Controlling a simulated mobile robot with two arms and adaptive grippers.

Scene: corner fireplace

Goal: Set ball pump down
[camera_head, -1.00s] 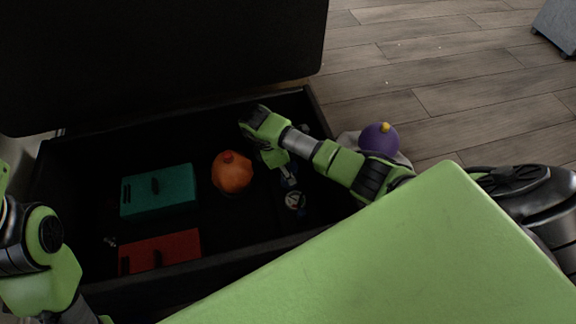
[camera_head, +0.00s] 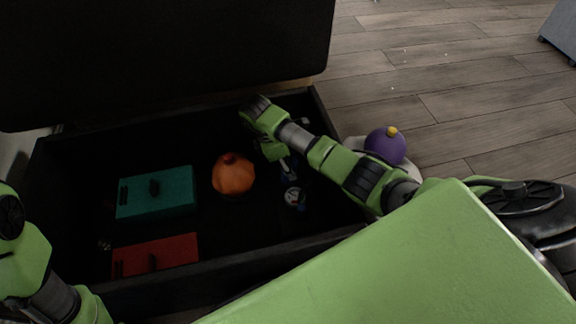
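My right arm reaches into an open black chest (camera_head: 140,285), and my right gripper (camera_head: 276,152) points down inside its right part. Its fingertips are small and dark here, so I cannot tell whether they are open or shut. A small blue and white item (camera_head: 293,197) lies just below the gripper, on the dark chest floor. Another bluish bit shows right at the fingers. I cannot tell for sure which of these is the ball pump, or whether the gripper touches it. My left arm shows at the lower left, but its gripper is out of view.
In the chest are an orange round thing (camera_head: 233,175) with a red top, a teal box (camera_head: 158,196) and a red box (camera_head: 160,254). The raised lid (camera_head: 160,60) stands behind. A purple round thing (camera_head: 385,146) sits outside, right.

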